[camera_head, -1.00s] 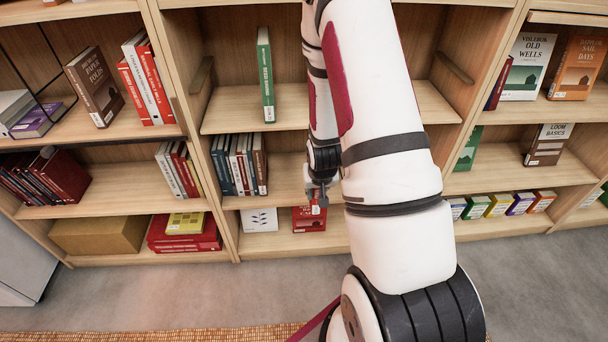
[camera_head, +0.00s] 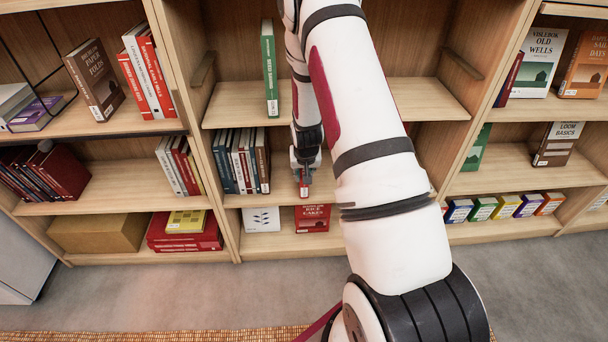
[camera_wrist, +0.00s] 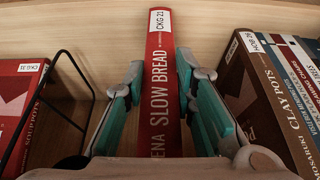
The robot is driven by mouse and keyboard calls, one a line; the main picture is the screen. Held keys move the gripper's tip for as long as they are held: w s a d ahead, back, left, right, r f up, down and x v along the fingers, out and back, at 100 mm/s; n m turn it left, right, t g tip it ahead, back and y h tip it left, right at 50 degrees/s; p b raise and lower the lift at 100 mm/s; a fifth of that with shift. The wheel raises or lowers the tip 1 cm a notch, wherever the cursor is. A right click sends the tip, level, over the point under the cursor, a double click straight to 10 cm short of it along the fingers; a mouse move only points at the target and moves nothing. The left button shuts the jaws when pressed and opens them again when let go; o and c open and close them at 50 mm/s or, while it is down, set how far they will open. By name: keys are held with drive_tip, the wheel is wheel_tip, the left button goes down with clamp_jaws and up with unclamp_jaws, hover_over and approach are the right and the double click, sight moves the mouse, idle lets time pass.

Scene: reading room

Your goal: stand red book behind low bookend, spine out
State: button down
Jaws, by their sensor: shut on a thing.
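My gripper (camera_wrist: 163,100) is shut on the red book (camera_wrist: 161,75), with one teal finger on each side. Its spine faces the wrist camera, reads SLOW BREAD and carries a white CKG 21 label. In the head view my gripper (camera_head: 303,170) is at the middle shelf, right of a book row, and a small part of the red book (camera_head: 304,189) shows below it. A black wire bookend (camera_wrist: 82,74) stands left of the held book in the wrist view, beside another red book (camera_wrist: 20,100). I cannot tell whether the held book touches the shelf.
In the wrist view a brown book (camera_wrist: 247,95) begins a row close to my right finger. That row (camera_head: 241,160) is left of my gripper in the head view. Below stands a red book (camera_head: 312,218) on the bottom shelf. My arm hides shelf space to the right.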

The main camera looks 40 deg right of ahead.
drive_tip(key=shift+f, duration=0.1)
drive_tip(key=c, duration=1.3)
unclamp_jaws()
